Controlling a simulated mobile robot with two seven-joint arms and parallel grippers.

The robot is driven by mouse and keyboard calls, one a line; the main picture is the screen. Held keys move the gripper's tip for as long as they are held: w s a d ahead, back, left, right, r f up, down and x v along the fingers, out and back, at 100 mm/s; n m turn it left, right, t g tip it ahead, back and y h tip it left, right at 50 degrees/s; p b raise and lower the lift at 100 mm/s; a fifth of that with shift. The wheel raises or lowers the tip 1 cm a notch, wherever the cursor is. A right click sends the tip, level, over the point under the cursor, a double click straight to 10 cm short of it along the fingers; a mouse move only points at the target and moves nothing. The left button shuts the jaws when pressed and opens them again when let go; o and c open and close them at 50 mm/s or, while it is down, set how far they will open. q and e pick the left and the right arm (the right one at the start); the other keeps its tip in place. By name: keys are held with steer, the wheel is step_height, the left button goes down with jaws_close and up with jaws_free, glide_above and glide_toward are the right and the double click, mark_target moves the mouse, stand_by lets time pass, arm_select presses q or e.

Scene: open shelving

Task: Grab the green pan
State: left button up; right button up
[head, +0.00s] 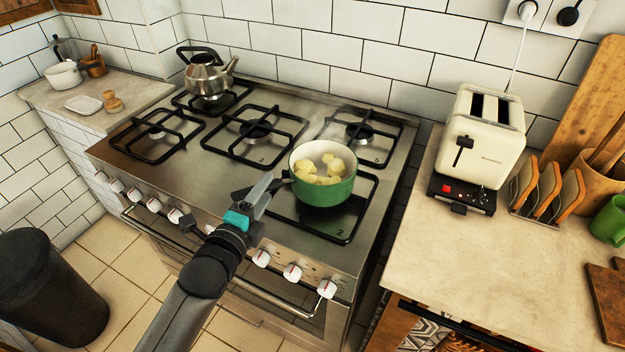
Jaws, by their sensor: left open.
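The green pan (325,192) stands upright on the front right burner of the steel stove. It holds several pale yellow pieces, perhaps potatoes, and faint steam rises above it. A short dark part at its left side looks like its handle, largely hidden by my gripper. My left gripper (264,190) is open, just left of the pan at that handle. I cannot tell whether the handle lies between its fingers or whether they touch. My right gripper is not in view.
A steel kettle (208,75) stands on the back left burner. Knobs and an oven rail line the stove's front. A dark bin (45,290) stands at lower left.

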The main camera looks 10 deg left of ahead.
mark_target(274, 180)
arm_select(q)
steer(key=shift+b+x, duration=0.5)
steer(key=shift+x, duration=2.15)
steer(key=shift+d, duration=0.1)
jaws_close()
steer(key=shift+r, duration=0.3)
